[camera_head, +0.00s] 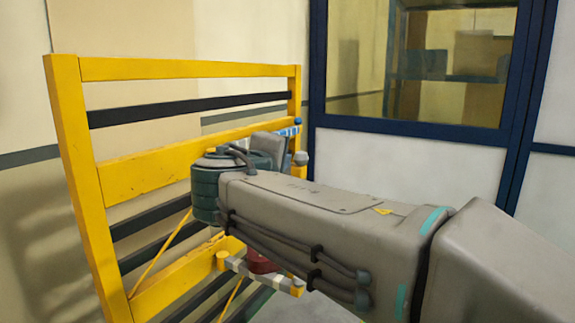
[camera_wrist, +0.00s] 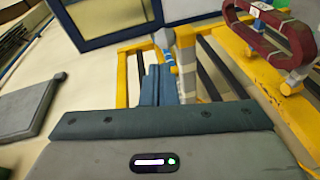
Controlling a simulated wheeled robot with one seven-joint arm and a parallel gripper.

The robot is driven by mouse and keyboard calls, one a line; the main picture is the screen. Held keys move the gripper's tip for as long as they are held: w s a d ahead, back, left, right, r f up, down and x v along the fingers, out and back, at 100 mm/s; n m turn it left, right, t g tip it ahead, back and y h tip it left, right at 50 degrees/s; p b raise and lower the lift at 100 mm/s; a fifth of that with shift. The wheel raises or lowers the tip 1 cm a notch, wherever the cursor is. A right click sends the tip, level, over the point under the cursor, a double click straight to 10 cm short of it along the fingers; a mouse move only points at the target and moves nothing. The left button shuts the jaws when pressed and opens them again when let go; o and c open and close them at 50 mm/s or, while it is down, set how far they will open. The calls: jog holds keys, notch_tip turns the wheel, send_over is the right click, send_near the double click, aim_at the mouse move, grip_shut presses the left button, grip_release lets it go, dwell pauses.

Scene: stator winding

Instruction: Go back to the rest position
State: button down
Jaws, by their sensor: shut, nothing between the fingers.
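My gripper (camera_wrist: 159,72) shows in the wrist view as two blue-grey fingers close together, shut and empty, beyond the dark plate of its body. In the head view my arm hides it. The yellow frame (camera_head: 78,185) stands left of and behind my arm, with dark horizontal bars. A dark red coil (camera_wrist: 268,38) hangs around yellow-ended pegs at the upper right of the wrist view, apart from the fingers. In the head view a small part of the red coil (camera_head: 262,262) shows below my arm, by a striped peg. The rest position itself is not marked in either view.
A blue-framed window wall (camera_head: 420,125) stands behind, to the right of the frame. A striped blue-and-white peg (camera_head: 288,131) sticks out near my wrist. A grey flat panel (camera_wrist: 25,108) is at the left of the wrist view.

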jog(key=s+d, duration=0.2)
jog(key=s, duration=0.4)
jog(key=s+d+f+m+g+h+p, duration=0.1)
jog(key=s+d+f+m+g, duration=0.2)
jog(key=d+f, duration=0.5)
jog(key=s+d+f+m+g+p, duration=0.1)
jog(key=d+f+m+g, duration=0.2)
jog(key=d+f+g, duration=0.35)
jog(key=s+d+f+m+g+y+p, duration=0.2)
jog(key=s+f+m, duration=0.6)
jog(key=f, duration=0.6)
jog(key=s+d+g+y, duration=0.1)
jog(key=s+d+y, duration=0.1)
jog(key=d, duration=0.1)
jog(key=shift+s+g, duration=0.3)
jog(key=shift+g, duration=0.05)
jog(key=shift+d+r, duration=0.1)
